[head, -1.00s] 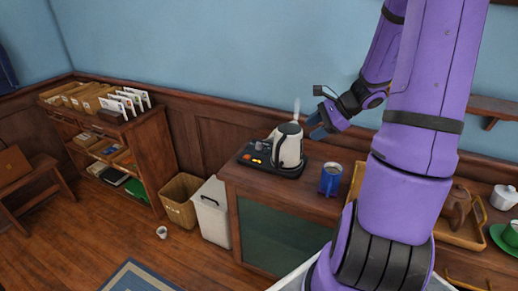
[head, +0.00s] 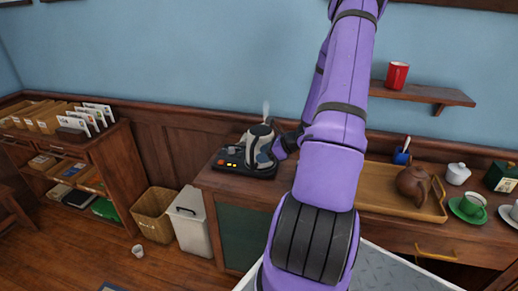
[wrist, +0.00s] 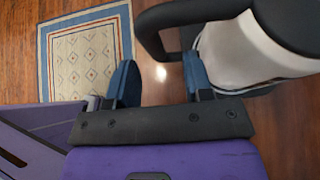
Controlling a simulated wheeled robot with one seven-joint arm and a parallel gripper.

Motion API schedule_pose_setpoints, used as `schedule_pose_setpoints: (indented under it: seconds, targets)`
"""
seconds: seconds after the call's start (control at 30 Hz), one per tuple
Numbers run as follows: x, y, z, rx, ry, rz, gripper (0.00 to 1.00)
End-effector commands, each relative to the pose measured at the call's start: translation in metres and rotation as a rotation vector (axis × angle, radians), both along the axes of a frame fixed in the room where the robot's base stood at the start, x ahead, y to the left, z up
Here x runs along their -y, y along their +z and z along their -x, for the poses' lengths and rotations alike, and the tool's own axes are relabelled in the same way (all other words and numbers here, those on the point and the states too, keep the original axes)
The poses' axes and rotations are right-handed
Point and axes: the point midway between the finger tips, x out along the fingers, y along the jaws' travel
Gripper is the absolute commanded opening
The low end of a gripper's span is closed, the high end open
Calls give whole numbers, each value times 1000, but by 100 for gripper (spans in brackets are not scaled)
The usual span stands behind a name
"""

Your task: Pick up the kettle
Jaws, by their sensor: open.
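The kettle (head: 258,141), pale with a dark handle and steam rising from it, stands upright on a black base with lit buttons (head: 235,160) on the cabinet top. In the wrist view the kettle's pale body (wrist: 238,50) fills the upper right. Its dark handle (wrist: 150,35) curves out to the left, by the tips of my blue fingers. My gripper (wrist: 159,75) is open, one finger to each side of the handle's outer part. I see no contact with the handle. In the head view my gripper (head: 284,147) is at the kettle's right side, partly hidden by my arm.
A wooden tray (head: 375,200) with a brown teapot (head: 413,182) stands to the right. A shelf (head: 425,93) with a red mug (head: 396,75) hangs above. A white bin (head: 192,222) and a wicker basket (head: 152,215) stand on the floor left of the cabinet.

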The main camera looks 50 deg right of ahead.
Motion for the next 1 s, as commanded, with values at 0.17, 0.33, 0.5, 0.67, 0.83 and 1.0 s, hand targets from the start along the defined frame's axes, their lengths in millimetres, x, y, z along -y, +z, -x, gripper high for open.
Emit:
schedule_pose_setpoints:
  seconds: [0.17, 0.33, 0.5, 0.67, 0.83, 1.0]
  targets:
    - [-5, -6, -7, 0, 2, -1, 47]
    - [-17, -21, -21, 0, 3, -3, 47]
    - [-23, -32, -36, 0, 1, -1, 47]
    - [-25, -34, -40, -1, 1, 1, 47]
    - [-25, -34, -39, 1, 1, 2, 44]
    - [-24, -34, -39, 1, 1, 2, 5]
